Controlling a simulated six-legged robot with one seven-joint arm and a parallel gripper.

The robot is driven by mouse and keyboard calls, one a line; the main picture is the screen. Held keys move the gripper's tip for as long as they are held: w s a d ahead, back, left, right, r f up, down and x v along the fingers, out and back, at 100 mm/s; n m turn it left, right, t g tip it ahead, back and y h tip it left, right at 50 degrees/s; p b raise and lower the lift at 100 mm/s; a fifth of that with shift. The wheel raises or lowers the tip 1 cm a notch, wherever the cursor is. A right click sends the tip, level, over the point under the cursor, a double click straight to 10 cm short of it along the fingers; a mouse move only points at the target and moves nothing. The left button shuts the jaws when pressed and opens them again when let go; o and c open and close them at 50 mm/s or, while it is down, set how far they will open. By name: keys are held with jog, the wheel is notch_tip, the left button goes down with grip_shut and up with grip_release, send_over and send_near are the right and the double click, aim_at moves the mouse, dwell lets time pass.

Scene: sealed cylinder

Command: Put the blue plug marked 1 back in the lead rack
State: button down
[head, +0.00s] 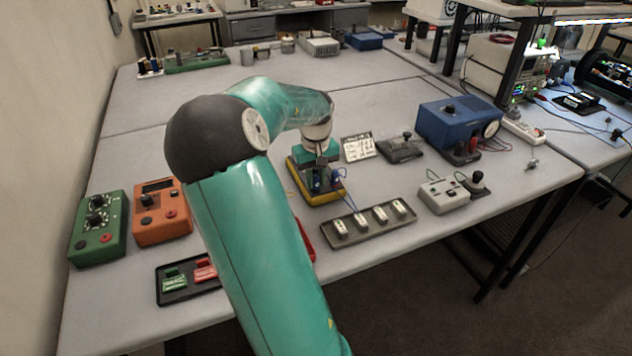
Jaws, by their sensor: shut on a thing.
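My gripper (319,163) is at the yellow-based unit (318,196) near the middle of the table, pointing down. It is shut on a small blue plug (317,180) at the unit's front. Another blue piece (337,179) shows just to the right, with a thin blue lead running from it toward the front. The number on either is too small to read. A black tray (163,293) at the front left holds a green and a red plug-like piece; it may be the lead rack. My arm hides part of the area right of it.
A grey tray (374,235) with several white blocks lies right of the unit, near the table's front edge. Green (97,228) and orange (161,212) boxes stand at left. A blue box (455,125), a dark device (401,148) and a white box (443,195) stand at right.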

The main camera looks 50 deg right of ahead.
aim_at(316, 175)
jog(key=shift+r, duration=2.9)
